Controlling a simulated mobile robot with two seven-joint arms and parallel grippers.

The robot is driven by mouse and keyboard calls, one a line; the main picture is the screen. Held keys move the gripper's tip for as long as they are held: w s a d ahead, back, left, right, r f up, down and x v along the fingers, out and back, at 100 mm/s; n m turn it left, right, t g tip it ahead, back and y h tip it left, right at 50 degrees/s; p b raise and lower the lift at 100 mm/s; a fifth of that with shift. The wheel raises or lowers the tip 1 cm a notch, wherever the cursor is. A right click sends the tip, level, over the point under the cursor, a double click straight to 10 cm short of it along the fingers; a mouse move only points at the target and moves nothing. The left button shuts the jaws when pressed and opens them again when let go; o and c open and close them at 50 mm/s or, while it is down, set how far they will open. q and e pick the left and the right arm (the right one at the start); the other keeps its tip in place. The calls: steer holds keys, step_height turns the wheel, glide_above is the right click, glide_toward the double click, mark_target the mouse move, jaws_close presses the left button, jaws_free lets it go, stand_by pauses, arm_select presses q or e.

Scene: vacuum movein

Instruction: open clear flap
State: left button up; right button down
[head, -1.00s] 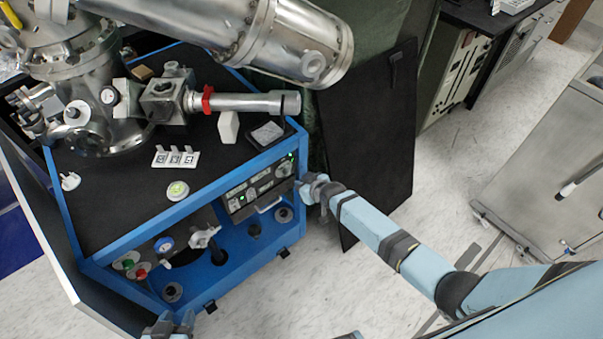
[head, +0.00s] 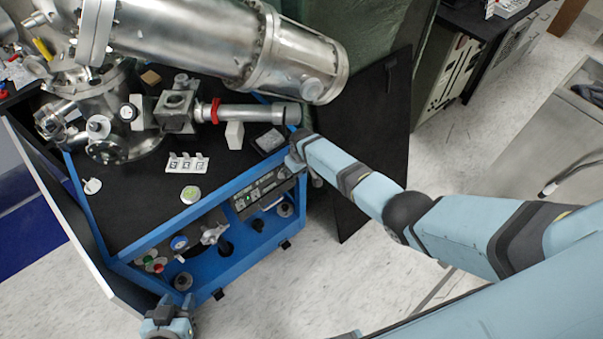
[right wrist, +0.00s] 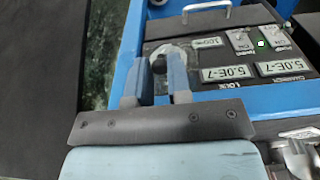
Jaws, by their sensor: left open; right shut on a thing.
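The instrument panel (head: 265,190) is on the front of the blue cabinet. It also shows close up in the right wrist view (right wrist: 215,62), with several lit readouts. My right gripper (head: 296,156) is at the panel's right end. In the right wrist view its fingers (right wrist: 155,72) are over the panel beside a readout, shut on a small pale, clear-looking flap (right wrist: 158,58). The fingers hide much of it, and its angle cannot be told. My left gripper (head: 168,316) is open and empty near the bottom edge, below the cabinet front.
Metal vacuum chambers and pipes (head: 190,40) stand on the cabinet's black top (head: 135,215). A white-edged side panel (head: 60,210) stands at its left. A dark board (head: 375,140) stands behind my right arm. The floor in front (head: 290,290) is clear.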

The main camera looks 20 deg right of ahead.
steer(key=shift+w+a+r+g, duration=0.15)
steer(key=shift+w+r+g, duration=0.25)
steer(key=shift+g, duration=0.3)
steer(key=shift+h, duration=0.3)
steer(key=shift+s, duration=0.1)
